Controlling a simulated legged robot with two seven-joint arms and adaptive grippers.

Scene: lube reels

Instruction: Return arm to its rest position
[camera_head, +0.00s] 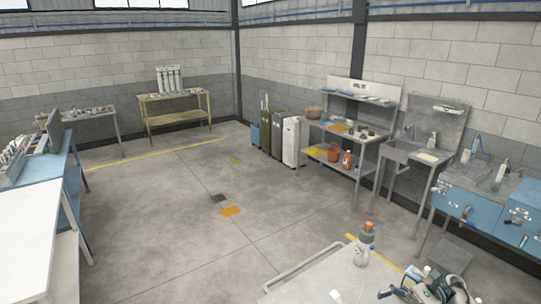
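Neither of my arms nor grippers can be made out in the head view. No lube reel can be picked out with certainty. At the bottom right, a grey cart top (310,284) holds a bottle with an orange cap (364,245), standing upright. Beside it is a cluster of dark and teal tool-like items (435,289), cut off by the lower edge, too small to name.
A white table (30,245) and blue bench stand left. A sink (410,150), shelf unit and blue cabinet (465,207) line the right wall. Bins (291,142) stand at the back.

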